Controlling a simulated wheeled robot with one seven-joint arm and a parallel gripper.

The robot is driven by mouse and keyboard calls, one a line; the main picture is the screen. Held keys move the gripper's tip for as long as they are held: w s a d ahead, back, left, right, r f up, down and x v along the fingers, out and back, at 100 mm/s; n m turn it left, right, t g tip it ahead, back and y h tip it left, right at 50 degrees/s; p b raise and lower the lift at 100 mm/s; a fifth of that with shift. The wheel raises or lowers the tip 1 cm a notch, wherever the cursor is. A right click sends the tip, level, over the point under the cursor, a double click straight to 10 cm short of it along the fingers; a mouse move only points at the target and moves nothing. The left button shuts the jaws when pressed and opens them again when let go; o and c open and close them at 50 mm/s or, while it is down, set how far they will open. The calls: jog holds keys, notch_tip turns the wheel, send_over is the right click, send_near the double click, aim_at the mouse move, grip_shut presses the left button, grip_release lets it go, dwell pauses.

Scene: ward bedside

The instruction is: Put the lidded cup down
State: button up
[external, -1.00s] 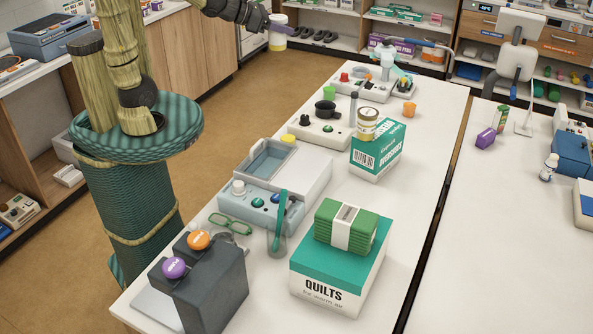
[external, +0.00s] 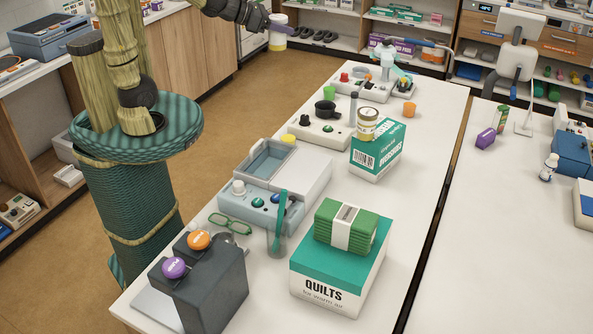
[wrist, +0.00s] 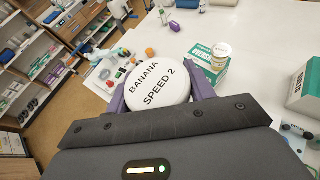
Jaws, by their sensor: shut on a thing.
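The lidded cup (wrist: 157,85) fills the middle of the wrist view. Its white round lid reads "BANANA SPEED 2". My gripper (wrist: 160,92) is shut on it, with a purple finger on each side. In the external view the cup (external: 278,38) shows white with a yellow lower part, hanging upright at the end of my arm, high at the top of the picture.
Some bare tabletop lies right of the boxes. A second white table (external: 500,240) stands at right.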

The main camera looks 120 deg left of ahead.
dwell(0.5)
jog(key=w+f+m+h+b, duration=0.3)
jog(key=w+f, duration=0.3)
jog(key=f, duration=0.3)
jog(key=w+f+m+t+h+b, duration=0.1)
jog(key=w+f+m+h+b, duration=0.3)
jog(key=f, duration=0.5)
jog(key=w+a+f+m+t+h+b, duration=0.1)
jog(key=w+f+m+h+b, duration=0.3)
jog(key=w+f, duration=0.4)
jog(key=f+m+h, duration=0.1)
jog(key=h, duration=0.1)
jog(key=shift+h, duration=0.3)
jog(key=shift+f, duration=0.1)
notch_tip(320, 180, down, 6)
jog(key=shift+f, duration=0.1)
jog(key=shift+s+f, duration=0.1)
jog(key=shift+f, duration=1.75)
